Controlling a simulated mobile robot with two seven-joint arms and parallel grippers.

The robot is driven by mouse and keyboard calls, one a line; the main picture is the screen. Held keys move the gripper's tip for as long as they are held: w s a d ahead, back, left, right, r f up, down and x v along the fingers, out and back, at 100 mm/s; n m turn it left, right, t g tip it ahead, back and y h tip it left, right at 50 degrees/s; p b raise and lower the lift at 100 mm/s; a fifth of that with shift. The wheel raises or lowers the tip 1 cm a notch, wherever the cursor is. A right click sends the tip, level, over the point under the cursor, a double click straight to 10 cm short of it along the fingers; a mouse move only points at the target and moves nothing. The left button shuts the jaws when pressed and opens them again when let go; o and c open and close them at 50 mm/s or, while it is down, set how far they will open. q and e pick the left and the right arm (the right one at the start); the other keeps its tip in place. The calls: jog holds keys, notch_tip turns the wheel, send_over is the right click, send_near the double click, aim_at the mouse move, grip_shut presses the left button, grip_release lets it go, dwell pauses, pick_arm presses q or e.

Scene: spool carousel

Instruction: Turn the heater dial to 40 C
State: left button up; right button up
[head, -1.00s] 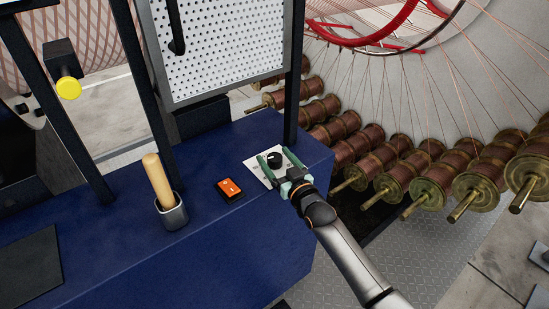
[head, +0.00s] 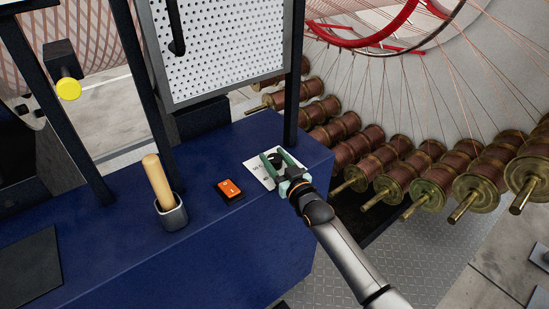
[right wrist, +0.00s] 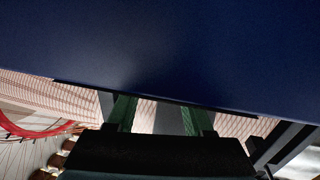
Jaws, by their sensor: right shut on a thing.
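The black heater dial (head: 275,158) sits on a white scale plate (head: 258,171) on the blue bench top, near its right end. My right gripper (head: 278,158) reaches in from the lower right, its two green fingers on either side of the dial and shut on it. The dial's pointer is hidden between the fingers, and the scale figures are too small to read surely. In the right wrist view the green fingers (right wrist: 160,115) point toward the blue bench; the dial does not show there. My left gripper is not in view.
An orange rocker switch (head: 229,189) and a wooden-handled tool (head: 158,182) in a grey holder stand left of the dial on the blue bench (head: 210,250). A perforated panel (head: 222,48) rises behind. Copper spools (head: 385,160) line the right side.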

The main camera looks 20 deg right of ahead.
grip_shut()
